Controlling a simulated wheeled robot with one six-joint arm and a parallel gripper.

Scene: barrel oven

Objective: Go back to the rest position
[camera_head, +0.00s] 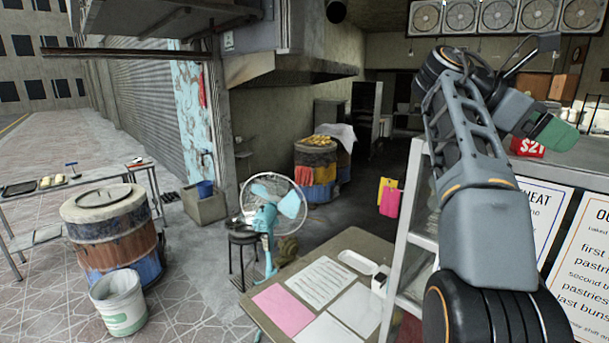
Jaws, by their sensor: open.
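My gripper (556,133) is at the upper right, at the end of my raised, folded arm. Its green-tipped end points right and a little down, in front of the counter and near a red price sign (527,147). I see nothing held in it. The gap between its fingers is hard to make out from this angle. My arm hides part of the shelf and counter behind it.
A white shelf frame (408,215) and menu boards (583,235) stand close around my arm. A table with papers (335,242) is in front. A fan (275,207), barrel oven (108,232) and bucket (119,302) stand left. Paved floor is open at far left.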

